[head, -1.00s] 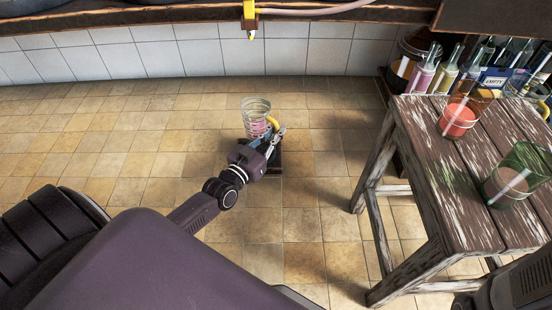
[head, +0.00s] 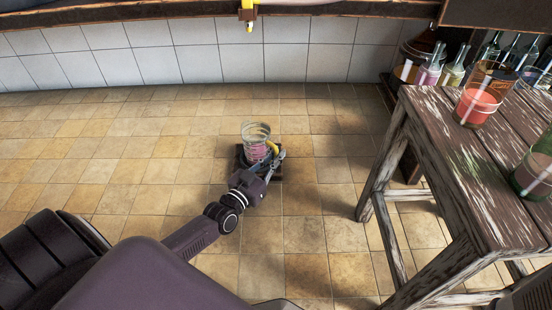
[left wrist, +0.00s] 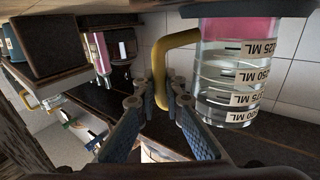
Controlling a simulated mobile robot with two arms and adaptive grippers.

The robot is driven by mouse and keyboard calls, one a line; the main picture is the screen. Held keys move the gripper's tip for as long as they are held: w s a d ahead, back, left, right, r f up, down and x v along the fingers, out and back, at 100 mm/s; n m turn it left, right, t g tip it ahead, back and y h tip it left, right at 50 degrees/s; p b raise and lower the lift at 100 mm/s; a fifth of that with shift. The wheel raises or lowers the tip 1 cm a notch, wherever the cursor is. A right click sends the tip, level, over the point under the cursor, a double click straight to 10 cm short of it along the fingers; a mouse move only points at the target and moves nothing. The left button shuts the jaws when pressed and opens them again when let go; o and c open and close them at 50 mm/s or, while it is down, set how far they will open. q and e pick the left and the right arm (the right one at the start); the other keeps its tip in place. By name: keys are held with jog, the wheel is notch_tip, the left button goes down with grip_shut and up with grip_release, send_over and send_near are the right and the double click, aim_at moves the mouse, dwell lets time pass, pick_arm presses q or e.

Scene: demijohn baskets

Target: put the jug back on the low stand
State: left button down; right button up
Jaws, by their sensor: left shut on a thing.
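The jug (head: 256,135) is a clear, ringed vessel with pink liquid low in it and a yellow handle. My left gripper (head: 271,158) is shut on the handle, on the near right side of the jug. The low stand (head: 241,160) is a dark square on the floor, mostly hidden by the jug and gripper. The jug is over the stand and looks about upright; I cannot tell whether it touches. In the left wrist view, upside down, the jug (left wrist: 232,75) shows ML marks, with its handle between the fingers (left wrist: 158,96). My right gripper is not visible.
A worn wooden table (head: 455,150) stands at the right, with a glass of red drink (head: 477,105) and a green glass (head: 535,173). Bottles (head: 452,73) stand behind it. A yellow tap (head: 248,18) hangs at the top by the tiled wall. Floor left of the stand is clear.

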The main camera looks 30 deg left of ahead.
pick_arm(q)
jog(key=shift+r, duration=0.15)
jog(key=c, duration=2)
grip_release()
jog(key=shift+f, duration=0.2)
jog(key=shift+r, duration=0.25)
jog(key=s+p, duration=0.2)
jog(key=s, duration=0.2)
jog(key=s+p, duration=0.2)
jog(key=s, duration=0.2)
jog(key=s+p, duration=0.2)
jog(key=s, duration=0.2)
jog(key=shift+a+f+p, duration=0.15)
jog(key=shift+a+p, duration=0.1)
jog(key=shift+p, duration=0.05)
